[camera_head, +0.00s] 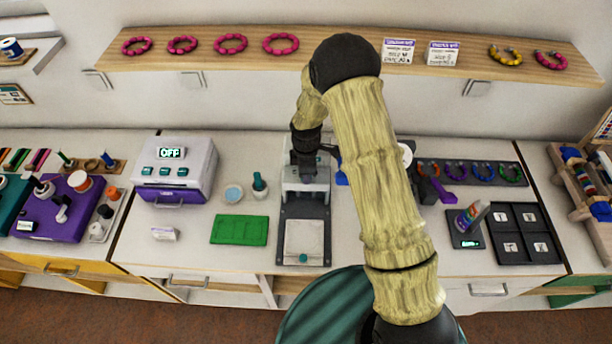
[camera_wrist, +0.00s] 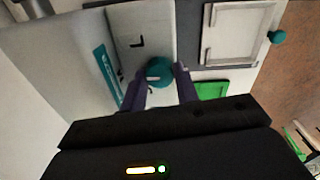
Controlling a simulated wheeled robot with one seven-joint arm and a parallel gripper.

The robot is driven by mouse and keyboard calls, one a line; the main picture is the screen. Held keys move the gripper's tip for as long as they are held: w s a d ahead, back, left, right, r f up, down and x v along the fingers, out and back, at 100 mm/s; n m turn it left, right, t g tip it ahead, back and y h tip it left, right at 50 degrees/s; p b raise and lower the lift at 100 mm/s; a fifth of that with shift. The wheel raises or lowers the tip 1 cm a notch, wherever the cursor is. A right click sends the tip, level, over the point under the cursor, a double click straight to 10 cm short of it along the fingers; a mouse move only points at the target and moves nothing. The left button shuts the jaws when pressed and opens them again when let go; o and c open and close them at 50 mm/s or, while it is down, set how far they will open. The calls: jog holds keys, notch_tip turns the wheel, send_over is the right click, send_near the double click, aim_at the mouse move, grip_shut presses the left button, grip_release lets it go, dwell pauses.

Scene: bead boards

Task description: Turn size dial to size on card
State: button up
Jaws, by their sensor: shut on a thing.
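The size dial (camera_wrist: 160,71) is a round teal knob on a pale grey machine panel (camera_wrist: 150,22), with a black letter L on the panel beyond it. My gripper (camera_wrist: 158,74) has its two dark purple fingers on either side of the dial and is shut on it. In the head view my gripper (camera_head: 305,165) is at the top of the grey press machine (camera_head: 305,212), and my arm hides the dial. Two white cards (camera_head: 398,51) (camera_head: 442,54) with purple headings stand on the shelf; their writing is too small to read surely.
The press has a pale square plate with a teal knob (camera_head: 303,258) at its front. A green mat (camera_head: 239,230) and a purple-and-white machine showing OFF (camera_head: 175,170) are to the left. A black tray (camera_head: 522,233) is to the right. The wooden shelf (camera_head: 210,62) holds several bead bracelets.

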jog(key=m+b, duration=0.2)
jog(key=m, duration=0.2)
jog(key=shift+w+m, duration=0.15)
jog(key=shift+m, duration=0.15)
jog(key=shift+m+b, duration=0.85)
jog(key=shift+m, duration=1.15)
jog(key=shift+r, duration=0.1)
jog(key=o, duration=1)
jog(key=shift+c, duration=0.2)
notch_tip(320, 180, up, 17)
jog(key=b, duration=0.3)
jog(key=shift+s+a+r, duration=0.15)
jog(key=shift+s, duration=0.1)
